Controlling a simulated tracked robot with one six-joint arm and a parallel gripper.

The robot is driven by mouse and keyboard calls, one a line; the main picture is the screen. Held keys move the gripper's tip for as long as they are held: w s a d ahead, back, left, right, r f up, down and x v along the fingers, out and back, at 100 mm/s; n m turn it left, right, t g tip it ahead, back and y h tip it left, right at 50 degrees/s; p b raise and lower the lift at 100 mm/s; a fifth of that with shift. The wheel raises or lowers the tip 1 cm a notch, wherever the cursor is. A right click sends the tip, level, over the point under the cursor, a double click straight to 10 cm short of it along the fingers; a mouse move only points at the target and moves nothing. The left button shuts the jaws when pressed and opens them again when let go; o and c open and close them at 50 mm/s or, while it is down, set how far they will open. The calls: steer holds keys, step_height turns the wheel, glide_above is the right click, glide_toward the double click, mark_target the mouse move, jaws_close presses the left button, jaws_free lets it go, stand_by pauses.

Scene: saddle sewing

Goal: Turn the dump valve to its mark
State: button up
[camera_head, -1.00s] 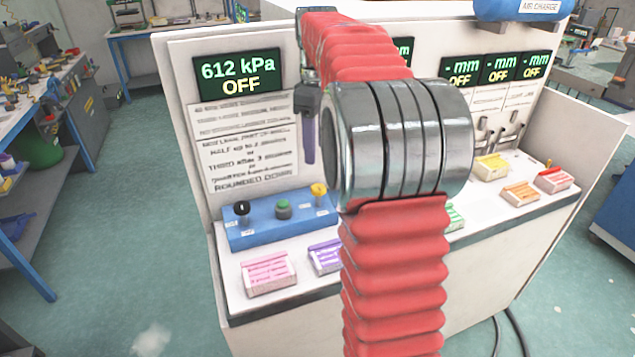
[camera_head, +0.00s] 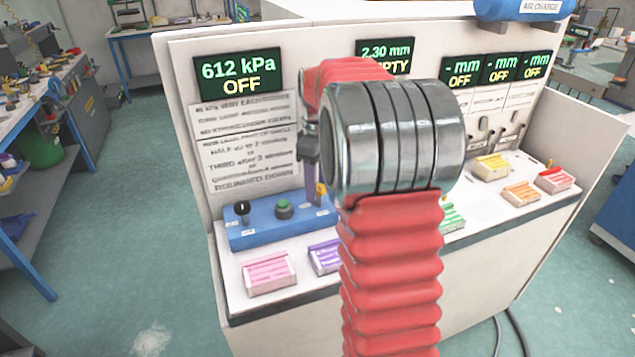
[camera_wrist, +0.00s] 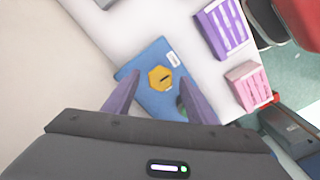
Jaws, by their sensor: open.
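A blue panel (camera_head: 262,227) on the console's ledge carries a black knob (camera_head: 242,208), a green button (camera_head: 283,209) and a yellow knob (camera_head: 321,194). Their labels are too small to read, so I cannot tell for sure which one is the dump valve. The wrist view shows the yellow knob (camera_wrist: 160,79) from above, six-sided with a dark line on it. My gripper (camera_wrist: 153,76) is open, its purple fingers on either side of the yellow knob in that view. In the head view my gripper (camera_head: 312,186) hangs just above or at the knob; contact is unclear.
A display (camera_head: 238,78) reads 612 kPa OFF. Pink (camera_head: 268,272) and purple (camera_head: 325,256) blocks lie in front of the panel; the wrist view also shows the purple block (camera_wrist: 222,28) and pink block (camera_wrist: 248,86). An upright instruction board stands close behind the panel.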

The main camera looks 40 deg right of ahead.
steer(key=shift+c, duration=0.2)
steer(key=c, duration=1)
